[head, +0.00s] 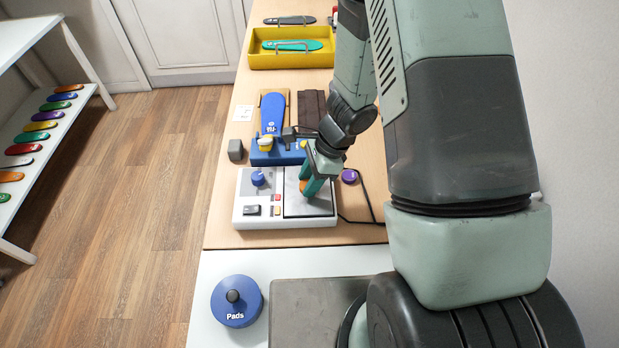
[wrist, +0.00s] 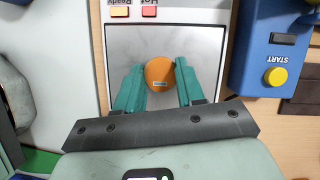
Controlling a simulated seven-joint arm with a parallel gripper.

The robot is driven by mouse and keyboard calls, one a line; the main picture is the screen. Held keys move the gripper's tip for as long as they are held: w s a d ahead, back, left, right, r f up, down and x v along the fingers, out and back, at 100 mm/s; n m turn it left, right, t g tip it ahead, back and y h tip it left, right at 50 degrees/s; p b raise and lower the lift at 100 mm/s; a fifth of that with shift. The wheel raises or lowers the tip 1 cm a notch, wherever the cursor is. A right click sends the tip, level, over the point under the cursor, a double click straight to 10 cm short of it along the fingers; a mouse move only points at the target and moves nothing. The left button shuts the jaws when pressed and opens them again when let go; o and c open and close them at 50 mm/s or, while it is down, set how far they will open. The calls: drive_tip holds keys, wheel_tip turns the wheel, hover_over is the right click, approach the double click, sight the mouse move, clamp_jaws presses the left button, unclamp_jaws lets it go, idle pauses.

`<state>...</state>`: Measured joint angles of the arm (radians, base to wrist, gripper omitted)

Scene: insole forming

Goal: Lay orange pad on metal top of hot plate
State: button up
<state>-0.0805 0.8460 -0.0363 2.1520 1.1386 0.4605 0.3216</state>
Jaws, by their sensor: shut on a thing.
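In the head view my gripper (head: 309,187) is over the metal top (head: 312,207) of the white hot plate (head: 244,217), with a sliver of the orange pad (head: 302,186) showing. I cannot tell whether the pad touches the metal.
A blue press (head: 262,155) with a yellow START button (wrist: 276,77) stands just behind the hot plate. A purple knob (head: 349,176) and a black cable are to its right. A blue Pads container (head: 237,302) stands in front. A yellow tray (head: 262,60) is at the far end.

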drive_tip(key=shift+f, duration=0.2)
drive_tip(key=o, duration=1)
drive_tip(key=shift+r, duration=0.15)
drive_tip(key=s+d+r+n+t, duration=0.1)
drive_tip(key=d+r+n, duration=0.1)
drive_tip(key=r, duration=0.9)
drive_tip(key=d+r+n, duration=0.2)
drive_tip(key=r+n, duration=0.1)
drive_tip(key=r, duration=0.8)
drive_tip(key=s+d+r+n+t+h, duration=0.2)
drive_tip(key=s+r+n, duration=0.3)
drive_tip(key=s+r, duration=0.2)
drive_tip(key=s+d+r+n+t+h, duration=0.2)
drive_tip(key=s+d+r+n+t, duration=0.1)
drive_tip(key=s+r+n, duration=0.3)
drive_tip(key=shift+s+r+t, duration=0.3)
drive_tip(key=shift+s+r, duration=0.95)
drive_tip(key=shift+r, duration=0.45)
